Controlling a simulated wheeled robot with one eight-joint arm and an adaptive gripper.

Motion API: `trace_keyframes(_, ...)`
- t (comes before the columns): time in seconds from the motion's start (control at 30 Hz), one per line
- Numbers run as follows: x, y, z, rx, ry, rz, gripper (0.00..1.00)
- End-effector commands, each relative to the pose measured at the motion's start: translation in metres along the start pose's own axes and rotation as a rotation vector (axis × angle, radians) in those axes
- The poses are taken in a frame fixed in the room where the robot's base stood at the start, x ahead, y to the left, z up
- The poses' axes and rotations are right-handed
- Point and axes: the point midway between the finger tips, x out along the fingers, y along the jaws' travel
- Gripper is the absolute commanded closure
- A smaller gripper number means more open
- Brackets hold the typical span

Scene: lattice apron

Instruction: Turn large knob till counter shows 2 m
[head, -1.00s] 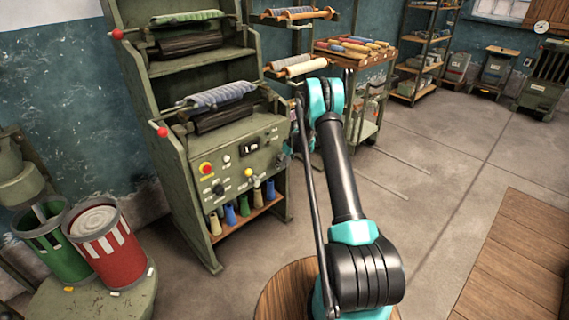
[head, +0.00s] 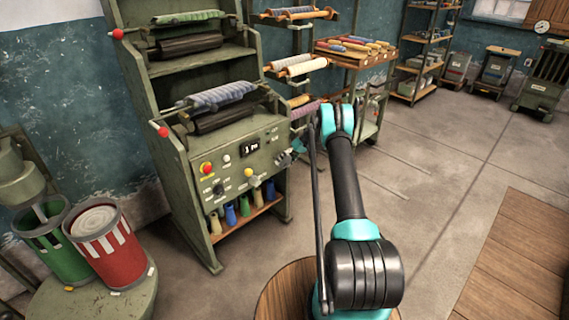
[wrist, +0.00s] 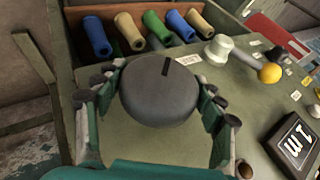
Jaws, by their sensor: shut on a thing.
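The large knob (wrist: 160,92) is a dark grey round disc with a black line mark on its face, seen in the wrist view on the machine's green panel. My gripper (wrist: 158,104) has its fingers on either side of the knob and is shut on it. In the head view my gripper (head: 287,158) is small at the right end of the panel, and I cannot make out the knob there. The counter (head: 250,147) is a black display reading "1 m". It also shows, turned over, in the wrist view (wrist: 295,145).
A lever with a yellow ball (wrist: 270,73) stands out from the panel near the knob. Several coloured rolls (wrist: 157,27) lie in a shelf below. A red button (head: 206,168) sits at the panel's left.

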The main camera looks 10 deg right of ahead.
Motion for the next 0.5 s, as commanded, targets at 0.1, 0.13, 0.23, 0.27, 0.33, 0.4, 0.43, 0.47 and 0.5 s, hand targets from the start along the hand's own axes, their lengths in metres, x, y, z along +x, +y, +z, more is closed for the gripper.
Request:
trace_keyframes(0.1,0.0,0.0004,-0.0001,0.013,0.0,-0.03,0.6)
trace_keyframes(0.13,0.0001,0.0004,-0.0001,0.015,0.0,-0.035,0.6)
trace_keyframes(0.23,0.0,0.0001,-0.0004,0.021,0.001,-0.047,0.6)
trace_keyframes(0.27,0.0,0.0001,-0.0004,0.022,0.001,-0.049,0.6)
trace_keyframes(0.33,-0.0001,0.0,-0.0005,0.023,0.001,-0.052,0.6)
trace_keyframes(0.4,-0.0001,-0.0001,-0.0005,0.023,0.001,-0.053,0.6)
trace_keyframes(0.43,-0.0001,-0.0001,-0.0004,0.023,0.001,-0.052,0.6)
trace_keyframes(0.47,-0.0001,-0.0001,-0.0004,0.023,0.001,-0.052,0.6)
trace_keyframes(0.5,-0.0001,-0.0001,-0.0004,0.023,0.002,-0.052,0.6)
